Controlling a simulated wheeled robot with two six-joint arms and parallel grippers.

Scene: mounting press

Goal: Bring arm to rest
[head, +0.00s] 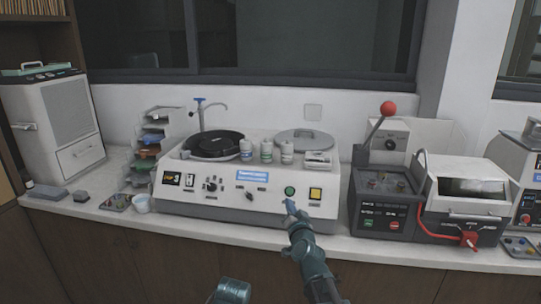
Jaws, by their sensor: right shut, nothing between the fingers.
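My right gripper (291,207) reaches up from the bottom of the head view. Its fingers are shut and empty. The tip is just in front of or below the round green button (290,190) on the front panel of the white polishing machine (260,208); I cannot tell whether it touches. A yellow square button (315,193) is to the right of the tip. My left gripper is not in view.
The mounting press (383,205) with a red-knobbed lever (388,108) stands to the right. A white boxy machine (475,195) with a red hose is beside it. Bottles (266,150) stand on the polisher. A small cup (142,204) is at left. The space before the counter is free.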

